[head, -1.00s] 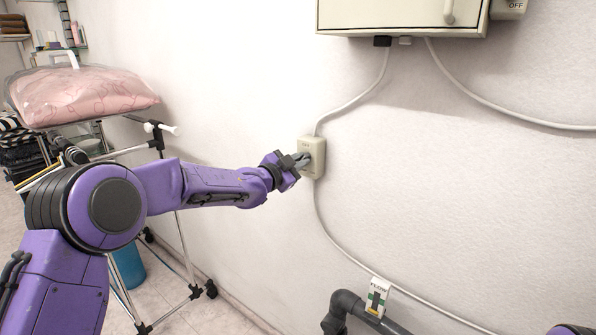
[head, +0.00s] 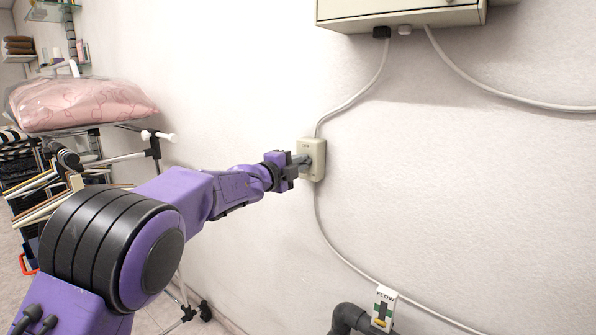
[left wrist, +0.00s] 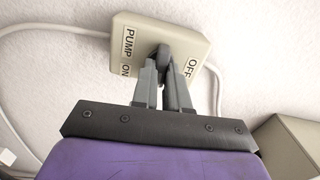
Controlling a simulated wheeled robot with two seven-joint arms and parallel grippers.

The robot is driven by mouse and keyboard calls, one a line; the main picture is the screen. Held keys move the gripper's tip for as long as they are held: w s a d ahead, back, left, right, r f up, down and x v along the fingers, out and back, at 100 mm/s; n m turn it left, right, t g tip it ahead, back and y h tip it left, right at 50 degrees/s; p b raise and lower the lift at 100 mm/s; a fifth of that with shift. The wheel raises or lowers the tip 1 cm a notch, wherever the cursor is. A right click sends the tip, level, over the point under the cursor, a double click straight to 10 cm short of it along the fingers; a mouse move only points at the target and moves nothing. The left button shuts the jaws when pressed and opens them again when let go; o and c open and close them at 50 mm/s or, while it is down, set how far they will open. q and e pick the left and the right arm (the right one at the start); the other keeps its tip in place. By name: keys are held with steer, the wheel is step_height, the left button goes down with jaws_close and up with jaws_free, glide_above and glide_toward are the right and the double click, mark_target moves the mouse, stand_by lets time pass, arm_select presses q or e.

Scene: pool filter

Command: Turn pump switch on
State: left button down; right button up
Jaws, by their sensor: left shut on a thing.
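The pump switch is a cream box (head: 318,160) on the white wall, near the middle of the head view. In the left wrist view the box (left wrist: 193,46) carries the labels PUMP, ON and OFF. A dark lever (left wrist: 161,50) sticks out between the ON label on the left and the OFF label on the right. My left gripper (head: 304,160) is at the front of the box. In the left wrist view its grey fingers (left wrist: 163,70) are shut on the lever and partly hide it. My right gripper is out of view.
A grey cable (head: 335,232) runs down from the box, and another rises to a cream cabinet (head: 400,12). A cart with a pink bag (head: 85,103) stands left.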

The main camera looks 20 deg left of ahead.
arm_select(q)
steer(key=shift+m+b, duration=0.3)
steer(key=shift+m, duration=0.3)
steer(key=c, duration=1.1)
jaws_free()
steer(key=shift+c, duration=0.2)
steer(key=b+v, duration=0.3)
steer(key=v, duration=0.7)
steer(key=shift+s, duration=0.25)
steer(key=shift+a, duration=0.1)
